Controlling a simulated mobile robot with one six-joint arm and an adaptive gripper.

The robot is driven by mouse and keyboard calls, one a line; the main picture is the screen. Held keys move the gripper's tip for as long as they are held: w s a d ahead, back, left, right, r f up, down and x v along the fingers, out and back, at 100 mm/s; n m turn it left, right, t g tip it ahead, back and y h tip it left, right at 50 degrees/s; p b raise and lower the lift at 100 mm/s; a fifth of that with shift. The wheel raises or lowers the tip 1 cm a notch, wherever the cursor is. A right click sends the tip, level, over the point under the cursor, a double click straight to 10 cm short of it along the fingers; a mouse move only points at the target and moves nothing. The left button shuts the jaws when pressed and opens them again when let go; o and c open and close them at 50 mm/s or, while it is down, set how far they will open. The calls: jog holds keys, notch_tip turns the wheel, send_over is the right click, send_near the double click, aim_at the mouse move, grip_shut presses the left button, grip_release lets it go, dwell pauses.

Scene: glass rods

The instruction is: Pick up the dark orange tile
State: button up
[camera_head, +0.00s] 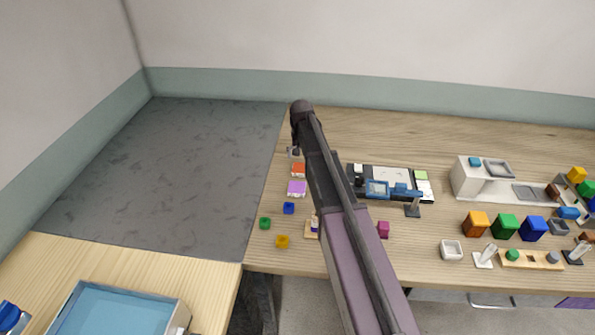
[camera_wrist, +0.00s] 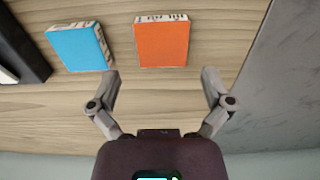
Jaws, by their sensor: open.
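The dark orange tile (camera_wrist: 162,43) lies flat on the wooden table in the wrist view, with a white edge carrying dark marks on its far side. It also shows in the head view (camera_head: 298,171), just left of my arm. My gripper (camera_wrist: 159,76) is open and empty. In the wrist view its two fingertips are spread wide, just below the tile's near edge in the picture, one to each side of it. The tile is not between the fingers. In the head view my gripper is mostly hidden by my arm.
A blue tile (camera_wrist: 78,47) lies left of the orange tile, with a gap between. A black-edged object is at the far left. In the head view a purple tile (camera_head: 296,188) and small blue, green and yellow blocks lie nearer. The grey surface (camera_head: 200,170) is left.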

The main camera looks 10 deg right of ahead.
aim_at(300, 167)
jog(key=f+b, duration=0.3)
jog(key=shift+w, duration=0.3)
jog(key=shift+f+b, duration=1.1)
jog(key=shift+b, duration=0.05)
jog(key=c, duration=1)
jog(key=shift+r, duration=0.2)
jog(key=shift+c, duration=0.2)
notch_tip(300, 167, up, 4)
jog(key=p, duration=0.4)
jog(key=shift+f, duration=0.2)
jog(key=s+d, duration=0.1)
jog(key=s, duration=0.4)
jog(key=s+d, duration=0.1)
jog(key=s, duration=0.4)
jog(key=s+d+r+p, duration=0.1)
jog(key=s, duration=0.4)
jog(key=shift+s+d, duration=0.25)
jog(key=shift+s, duration=0.05)
